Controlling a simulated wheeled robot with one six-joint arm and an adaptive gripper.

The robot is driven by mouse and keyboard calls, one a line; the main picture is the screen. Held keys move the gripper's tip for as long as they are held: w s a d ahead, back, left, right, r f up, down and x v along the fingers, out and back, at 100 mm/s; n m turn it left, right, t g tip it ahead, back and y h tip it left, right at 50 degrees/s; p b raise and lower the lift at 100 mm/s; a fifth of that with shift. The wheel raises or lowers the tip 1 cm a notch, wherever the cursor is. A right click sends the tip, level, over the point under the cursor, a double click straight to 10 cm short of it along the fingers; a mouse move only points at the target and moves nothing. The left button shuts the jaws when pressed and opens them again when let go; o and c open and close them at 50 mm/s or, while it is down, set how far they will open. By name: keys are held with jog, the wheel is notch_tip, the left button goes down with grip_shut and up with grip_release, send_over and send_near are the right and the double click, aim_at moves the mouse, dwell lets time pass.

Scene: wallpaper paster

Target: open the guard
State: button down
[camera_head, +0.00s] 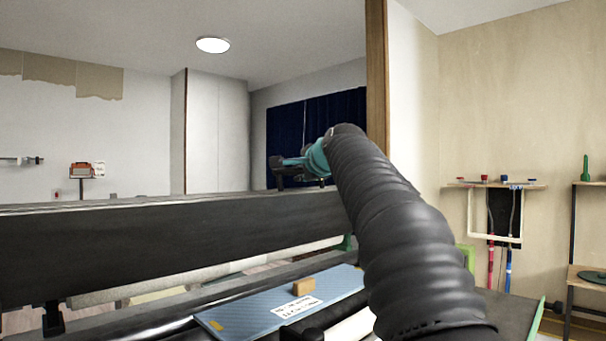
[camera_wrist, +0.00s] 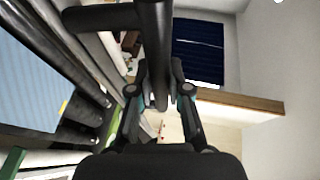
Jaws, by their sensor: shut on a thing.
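The guard (camera_head: 170,248) appears to be the long dark panel that runs across the machine in the head view, above the rollers and bed. My gripper (camera_head: 284,172) is at the panel's upper edge, towards its right part. In the wrist view my gripper (camera_wrist: 160,84) has its two fingers on either side of a dark round bar (camera_wrist: 154,40), which looks like the guard's handle, and is shut on it. A second dark bar (camera_wrist: 98,18) joins it from the left. The exact finger contact is partly hidden by the bar.
A wooden post (camera_head: 376,75) stands behind my arm. A wall shelf with hoses (camera_head: 491,240) is at the right.

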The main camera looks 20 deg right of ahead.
jog(key=shift+r, duration=0.2)
jog(key=c, duration=1.1)
grip_release()
jog(key=shift+f, duration=0.1)
jog(key=v, duration=1.2)
